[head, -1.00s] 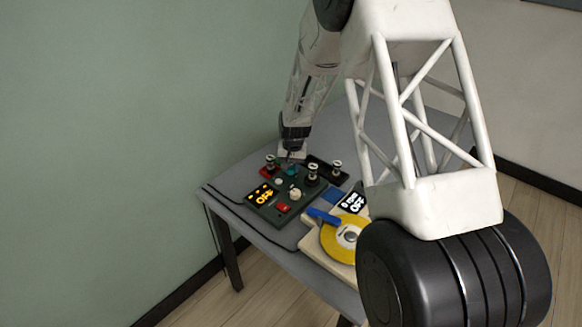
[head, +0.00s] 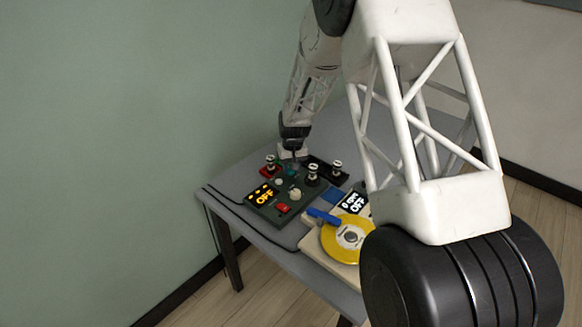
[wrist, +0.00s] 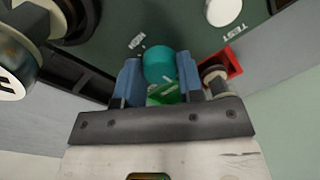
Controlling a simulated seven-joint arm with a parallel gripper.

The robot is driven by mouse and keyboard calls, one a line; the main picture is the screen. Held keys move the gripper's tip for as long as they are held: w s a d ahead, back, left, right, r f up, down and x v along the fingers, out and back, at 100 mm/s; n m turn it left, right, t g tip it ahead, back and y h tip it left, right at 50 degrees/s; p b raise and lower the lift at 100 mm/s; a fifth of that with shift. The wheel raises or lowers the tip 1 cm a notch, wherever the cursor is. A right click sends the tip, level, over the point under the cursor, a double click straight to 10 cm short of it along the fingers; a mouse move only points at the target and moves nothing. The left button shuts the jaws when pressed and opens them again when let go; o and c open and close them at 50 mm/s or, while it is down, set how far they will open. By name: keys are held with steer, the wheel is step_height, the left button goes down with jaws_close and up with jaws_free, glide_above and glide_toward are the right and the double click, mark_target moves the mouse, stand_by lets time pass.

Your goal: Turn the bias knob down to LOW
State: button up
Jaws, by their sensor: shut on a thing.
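A dark green control box (head: 260,212) sits on the grey table, with a teal knob (head: 291,171) near its back edge. In the wrist view the teal knob (wrist: 160,64) is between the two blue fingers of my gripper (wrist: 160,78), which is shut on it. A bright green part (wrist: 164,94) shows between the fingers. In the head view my gripper (head: 292,160) reaches down over the back of the box.
Black posts with silver tops (head: 312,173) stand close to the knob, one on a red base (head: 270,165). A red switch (head: 283,208) and a pale round knob (head: 294,194) are on the box. A turntable with a yellow disc (head: 340,236) stands to the right.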

steer(key=o, duration=0.9)
steer(key=shift+r, duration=0.15)
steer(key=shift+d+r, duration=0.2)
steer(key=shift+r, duration=3.55)
steer(key=shift+r, duration=0.15)
